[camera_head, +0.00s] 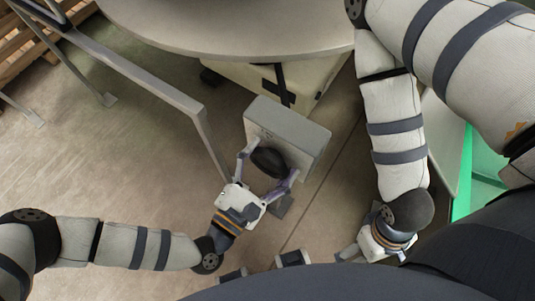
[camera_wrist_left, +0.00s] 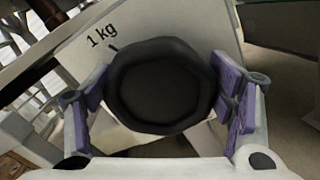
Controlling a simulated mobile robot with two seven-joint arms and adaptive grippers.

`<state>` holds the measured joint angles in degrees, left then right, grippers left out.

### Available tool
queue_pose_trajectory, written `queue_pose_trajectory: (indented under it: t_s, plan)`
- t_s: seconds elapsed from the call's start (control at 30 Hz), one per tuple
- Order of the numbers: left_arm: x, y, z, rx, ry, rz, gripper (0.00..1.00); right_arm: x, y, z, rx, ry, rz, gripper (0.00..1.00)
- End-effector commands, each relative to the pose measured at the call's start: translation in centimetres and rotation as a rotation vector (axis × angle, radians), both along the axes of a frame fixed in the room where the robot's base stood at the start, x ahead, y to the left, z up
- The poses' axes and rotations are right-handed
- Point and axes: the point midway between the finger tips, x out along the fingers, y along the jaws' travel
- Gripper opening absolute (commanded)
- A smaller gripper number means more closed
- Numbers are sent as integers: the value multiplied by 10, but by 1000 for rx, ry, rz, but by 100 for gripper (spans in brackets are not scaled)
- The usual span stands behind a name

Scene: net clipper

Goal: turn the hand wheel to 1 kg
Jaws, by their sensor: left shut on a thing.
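The black hand wheel (camera_head: 269,161) sits on the front of a grey box (camera_head: 290,126) in the head view. In the left wrist view the wheel (camera_wrist_left: 160,86) fills the middle, with the printed label "1 kg" (camera_wrist_left: 102,36) on the pale panel above left of it. A small dark mark near the wheel's upper left rim lies by the label. My left gripper (camera_head: 268,170) has its purple-padded fingers on both sides of the wheel and is shut on it. My right gripper (camera_head: 347,254) is low at the right, away from the box, and its fingers are mostly hidden.
A round grey table top (camera_head: 230,40) stands above and behind the box. A metal rail with legs (camera_head: 140,72) runs along the left, one leg close to the box and my left gripper. A green-edged thing (camera_head: 464,175) is at the right.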

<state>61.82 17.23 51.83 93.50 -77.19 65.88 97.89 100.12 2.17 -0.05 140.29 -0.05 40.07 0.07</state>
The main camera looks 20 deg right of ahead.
Motion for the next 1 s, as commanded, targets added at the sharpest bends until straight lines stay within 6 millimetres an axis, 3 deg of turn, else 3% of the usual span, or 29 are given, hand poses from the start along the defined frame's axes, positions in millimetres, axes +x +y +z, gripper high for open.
queue_pose_trajectory:
  t_s: [0.4, 1.0]
  plan:
    - [-2, -2, -3, 241, -311, -2, 48, -16, 0, -18, 0, 54, 3, 98]
    - [-4, -4, -7, 592, -765, -2, 48, -20, 0, -22, -1, 66, 3, 98]
